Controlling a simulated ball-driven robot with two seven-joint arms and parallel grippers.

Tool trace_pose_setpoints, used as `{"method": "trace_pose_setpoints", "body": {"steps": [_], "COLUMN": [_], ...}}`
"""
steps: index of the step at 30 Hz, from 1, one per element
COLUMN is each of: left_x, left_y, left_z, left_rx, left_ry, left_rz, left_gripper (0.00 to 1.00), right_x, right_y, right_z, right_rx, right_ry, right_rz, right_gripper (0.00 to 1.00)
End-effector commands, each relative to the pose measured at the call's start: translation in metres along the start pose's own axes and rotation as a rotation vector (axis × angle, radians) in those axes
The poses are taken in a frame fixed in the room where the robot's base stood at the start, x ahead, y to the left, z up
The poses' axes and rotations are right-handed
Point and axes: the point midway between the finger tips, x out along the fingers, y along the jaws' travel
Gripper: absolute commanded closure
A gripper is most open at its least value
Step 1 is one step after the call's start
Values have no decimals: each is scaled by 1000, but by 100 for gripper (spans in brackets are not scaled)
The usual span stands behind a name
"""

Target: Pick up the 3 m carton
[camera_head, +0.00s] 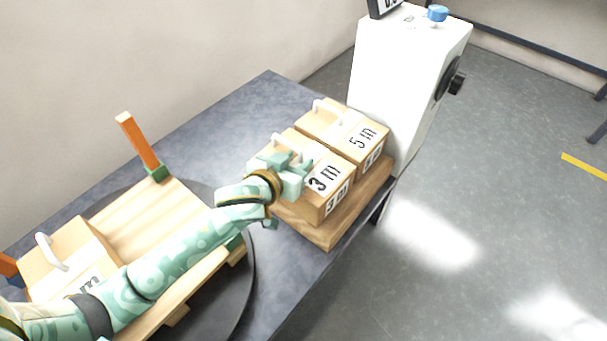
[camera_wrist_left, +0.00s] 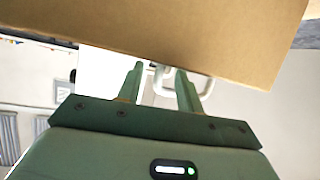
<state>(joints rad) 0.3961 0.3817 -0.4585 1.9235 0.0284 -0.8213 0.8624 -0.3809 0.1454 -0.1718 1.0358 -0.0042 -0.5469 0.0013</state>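The 3 m carton (camera_head: 316,206) is a brown box with "3 m" labels and a white handle (camera_head: 290,147) on top. It sits upright on a wooden board beside the 5 m carton. My left gripper (camera_head: 292,165) is over its top at the handle. In the left wrist view, the carton (camera_wrist_left: 190,35) fills the top. The two green fingers (camera_wrist_left: 160,85) stand apart, with the white handle (camera_wrist_left: 205,88) partly between them and partly behind the right finger. Whether they touch the handle cannot be told. My right gripper is not in view.
The 5 m carton (camera_head: 362,136) stands close behind the 3 m carton on the board (camera_head: 330,236). A white machine (camera_head: 405,70) stands beyond. At left, a pallet (camera_head: 165,215) with another carton (camera_head: 65,255) and orange posts (camera_head: 138,141) rests on a dark round plate.

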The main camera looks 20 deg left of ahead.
Motion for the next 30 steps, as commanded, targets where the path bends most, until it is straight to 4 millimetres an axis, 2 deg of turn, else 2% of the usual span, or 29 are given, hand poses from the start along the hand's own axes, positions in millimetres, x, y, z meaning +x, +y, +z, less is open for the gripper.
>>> {"method": "trace_pose_setpoints", "body": {"steps": [3, 6, 7, 30], "left_x": [0, -1, -1, -1], "left_y": [0, 0, 0, 0], "left_z": [-1, -1, -1, 0], "left_rx": [0, 0, 0, 0], "left_ry": [1, 1, 1, 0], "left_rz": [0, 0, 0, 0], "left_gripper": [67, 94, 100, 100], "right_x": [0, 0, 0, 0], "right_y": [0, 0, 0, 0], "right_z": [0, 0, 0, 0], "right_rx": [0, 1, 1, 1], "right_ry": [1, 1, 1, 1], "right_rz": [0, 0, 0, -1], "right_gripper": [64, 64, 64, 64]}}
